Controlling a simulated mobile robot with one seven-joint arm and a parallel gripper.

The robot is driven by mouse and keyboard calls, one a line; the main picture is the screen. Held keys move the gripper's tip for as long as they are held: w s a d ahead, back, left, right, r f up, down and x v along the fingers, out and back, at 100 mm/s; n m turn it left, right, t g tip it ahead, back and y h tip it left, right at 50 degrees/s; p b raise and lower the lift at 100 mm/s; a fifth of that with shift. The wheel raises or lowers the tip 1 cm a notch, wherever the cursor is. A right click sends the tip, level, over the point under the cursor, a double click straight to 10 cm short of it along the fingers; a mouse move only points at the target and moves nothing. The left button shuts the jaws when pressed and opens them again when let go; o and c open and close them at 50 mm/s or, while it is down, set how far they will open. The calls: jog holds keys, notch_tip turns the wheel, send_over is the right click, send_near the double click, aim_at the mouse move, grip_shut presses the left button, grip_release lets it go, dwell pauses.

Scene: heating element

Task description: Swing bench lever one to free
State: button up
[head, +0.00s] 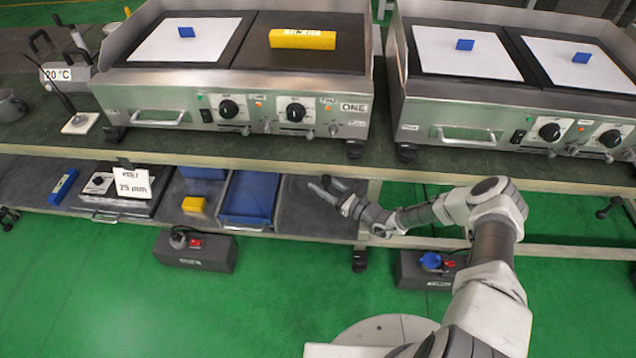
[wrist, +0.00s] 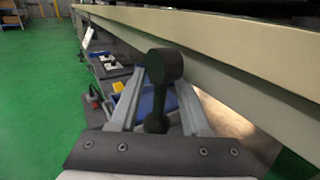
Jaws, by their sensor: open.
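In the wrist view a black lever (wrist: 165,66) with a thick round knob and a thin stem stands between the two fingers of my gripper (wrist: 158,100). The fingers are apart, one on each side of it; I cannot tell whether either touches it. In the head view my gripper (head: 328,187) is below the front edge of the bench, right of the blue tray, and I cannot make out the lever there. The griddle marked ONE (head: 230,85) stands on the bench above.
The bench edge (wrist: 215,42) runs close above and to the right of my gripper. A box with a red switch (head: 195,250) sits below. Another black lever-like part (head: 609,207) is at far right. Green floor is open.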

jog(key=shift+x, duration=0.8)
grip_shut()
dwell(0.9)
